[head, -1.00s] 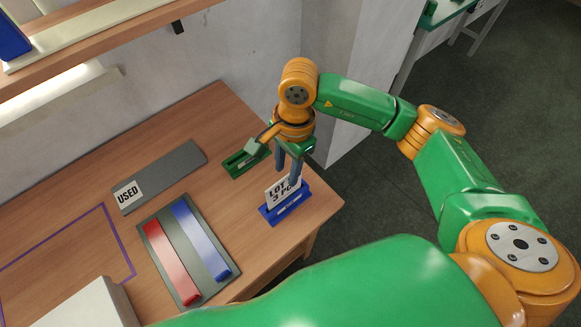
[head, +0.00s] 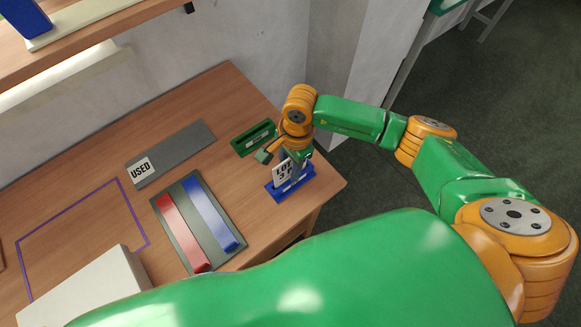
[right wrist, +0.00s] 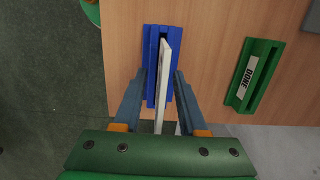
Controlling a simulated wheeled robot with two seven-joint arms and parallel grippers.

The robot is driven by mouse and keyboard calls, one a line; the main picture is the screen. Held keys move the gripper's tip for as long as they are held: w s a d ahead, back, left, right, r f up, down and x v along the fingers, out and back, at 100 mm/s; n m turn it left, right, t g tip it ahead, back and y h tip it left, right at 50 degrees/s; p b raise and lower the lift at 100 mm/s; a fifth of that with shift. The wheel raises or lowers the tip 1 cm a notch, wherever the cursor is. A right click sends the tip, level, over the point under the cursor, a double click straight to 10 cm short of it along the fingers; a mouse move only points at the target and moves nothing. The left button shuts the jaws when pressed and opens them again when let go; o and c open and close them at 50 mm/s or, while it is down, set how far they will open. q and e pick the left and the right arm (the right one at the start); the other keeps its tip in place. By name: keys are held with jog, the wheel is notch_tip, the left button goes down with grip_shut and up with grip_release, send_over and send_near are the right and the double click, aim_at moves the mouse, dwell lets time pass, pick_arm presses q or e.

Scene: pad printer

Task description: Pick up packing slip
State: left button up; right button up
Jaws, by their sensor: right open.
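The packing slip (head: 281,173) is a white card with black lettering, partly readable as "LOT". It stands upright in the slot of a blue holder (head: 299,187) near the table's right edge. In the right wrist view the slip (right wrist: 164,75) shows edge-on, rising from the blue holder (right wrist: 153,38). My right gripper (right wrist: 163,85) is open, with one finger on each side of the slip and a gap visible on both sides. In the head view the right gripper (head: 295,160) is low over the holder and hides part of the slip. My left gripper is not in view.
A green holder (head: 254,138), labelled "DONE" in the right wrist view (right wrist: 259,72), stands beside the blue one. A grey strip marked "USED" (head: 185,148) and a grey mat (head: 183,234) with red and blue bars lie left. A wall stands behind the table.

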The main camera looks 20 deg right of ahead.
jog(key=shift+f, duration=0.15)
dwell(0.4)
grip_shut()
